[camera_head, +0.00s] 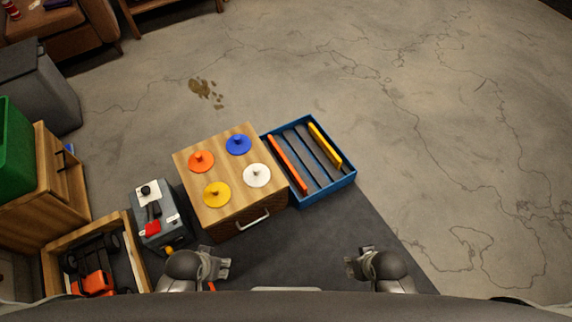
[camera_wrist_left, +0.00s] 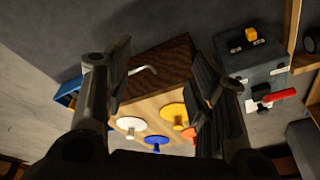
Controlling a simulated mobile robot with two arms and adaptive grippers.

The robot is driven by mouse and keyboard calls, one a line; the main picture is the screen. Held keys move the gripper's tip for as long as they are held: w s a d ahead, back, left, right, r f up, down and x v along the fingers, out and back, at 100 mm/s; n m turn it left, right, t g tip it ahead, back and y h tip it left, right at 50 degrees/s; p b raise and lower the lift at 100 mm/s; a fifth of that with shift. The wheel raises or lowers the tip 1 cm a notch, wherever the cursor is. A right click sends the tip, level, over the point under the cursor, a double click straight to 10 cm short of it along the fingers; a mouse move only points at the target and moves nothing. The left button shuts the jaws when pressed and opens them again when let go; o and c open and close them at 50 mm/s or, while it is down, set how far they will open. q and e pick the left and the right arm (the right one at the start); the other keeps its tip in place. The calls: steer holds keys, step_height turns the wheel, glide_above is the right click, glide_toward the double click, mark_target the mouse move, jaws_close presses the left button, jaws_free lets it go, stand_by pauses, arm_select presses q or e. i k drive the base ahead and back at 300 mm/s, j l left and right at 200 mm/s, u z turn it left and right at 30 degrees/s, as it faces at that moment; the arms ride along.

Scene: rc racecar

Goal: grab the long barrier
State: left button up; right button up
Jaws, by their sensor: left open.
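A blue tray (camera_head: 334,185) right of the wooden cabinet holds an orange-red barrier (camera_head: 288,165) and a yellow barrier (camera_head: 325,146). Both are thin bars lying in its slots; the orange-red one looks slightly longer. My left gripper (camera_head: 226,268) is open and empty, in front of the cabinet and apart from the tray. In the left wrist view its fingers (camera_wrist_left: 158,85) are spread, with the cabinet beyond and a corner of the blue tray (camera_wrist_left: 68,90) at the left. My right gripper (camera_head: 351,267) is in front of the tray, apart from it; its fingers look parted and empty.
The wooden cabinet (camera_head: 238,215) carries orange, blue, yellow and white knobbed discs and has a front handle. A grey toolbox (camera_head: 151,214) stands left of it. A wooden crate (camera_head: 133,254) holds an orange RC car (camera_head: 93,283). Open concrete floor lies to the right.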

mark_target(287, 166)
steer(key=i+l, duration=0.2)
steer(key=l, duration=0.2)
steer(key=i+l, duration=0.2)
steer(key=l, duration=0.15)
steer(key=i+l+u, duration=0.1)
steer(key=l, duration=0.3)
steer(key=i+l, duration=0.25)
steer(key=l, duration=0.1)
